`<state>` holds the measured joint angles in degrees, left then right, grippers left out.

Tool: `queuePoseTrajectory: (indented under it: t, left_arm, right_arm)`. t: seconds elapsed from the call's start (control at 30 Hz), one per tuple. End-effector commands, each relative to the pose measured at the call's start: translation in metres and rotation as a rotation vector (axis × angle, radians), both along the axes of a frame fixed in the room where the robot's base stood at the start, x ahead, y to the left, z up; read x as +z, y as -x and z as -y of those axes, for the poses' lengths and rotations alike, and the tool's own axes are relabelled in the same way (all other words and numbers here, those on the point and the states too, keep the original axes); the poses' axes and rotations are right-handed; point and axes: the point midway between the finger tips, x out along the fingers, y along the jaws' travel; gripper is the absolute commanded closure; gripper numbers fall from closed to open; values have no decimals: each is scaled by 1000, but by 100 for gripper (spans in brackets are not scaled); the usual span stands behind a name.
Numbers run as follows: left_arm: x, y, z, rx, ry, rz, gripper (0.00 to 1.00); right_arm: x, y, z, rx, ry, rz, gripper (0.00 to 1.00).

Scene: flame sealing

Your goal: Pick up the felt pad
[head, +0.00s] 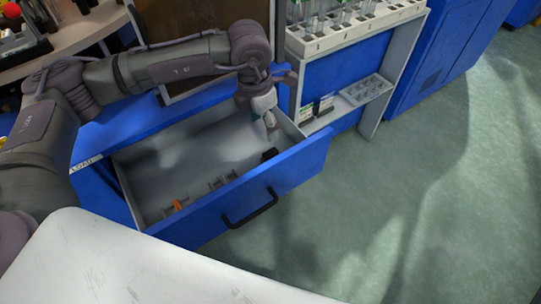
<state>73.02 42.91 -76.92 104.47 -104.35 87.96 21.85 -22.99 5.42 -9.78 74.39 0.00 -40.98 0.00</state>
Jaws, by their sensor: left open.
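The blue drawer (293,168) stands open and is pale inside. A small dark item (269,155) lies at its right end, near the front wall; it may be the felt pad, but it is too small to be sure. My left gripper (271,123) is open and points down over the drawer's right end. It is just above the dark item in the picture and appears apart from it. Its fingertips are small and partly unclear. My right gripper is out of view.
A small orange item (180,204) and grey holders (222,182) lie near the drawer's front left. A white tube rack (350,32) stands on the shelf unit at right, above a grey tray (366,90). Green floor (440,190) is clear at right.

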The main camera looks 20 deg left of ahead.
Motion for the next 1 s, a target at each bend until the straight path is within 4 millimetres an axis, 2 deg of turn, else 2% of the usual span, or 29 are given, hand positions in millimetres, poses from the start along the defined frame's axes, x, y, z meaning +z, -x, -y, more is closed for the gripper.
queuePoseTrajectory:
  t: [0.4,0.63,0.9,1.0]
  left_arm:
    - [-72,-6,7,-2,0,-3,34]
    - [-88,-7,8,-2,2,-2,34]
    - [-127,-9,14,-2,1,-3,34]
    - [-133,-10,14,-2,2,-2,34]
  right_arm:
    - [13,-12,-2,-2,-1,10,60]
    - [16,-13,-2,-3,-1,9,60]
    - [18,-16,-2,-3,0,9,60]
    - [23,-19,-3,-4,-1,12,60]
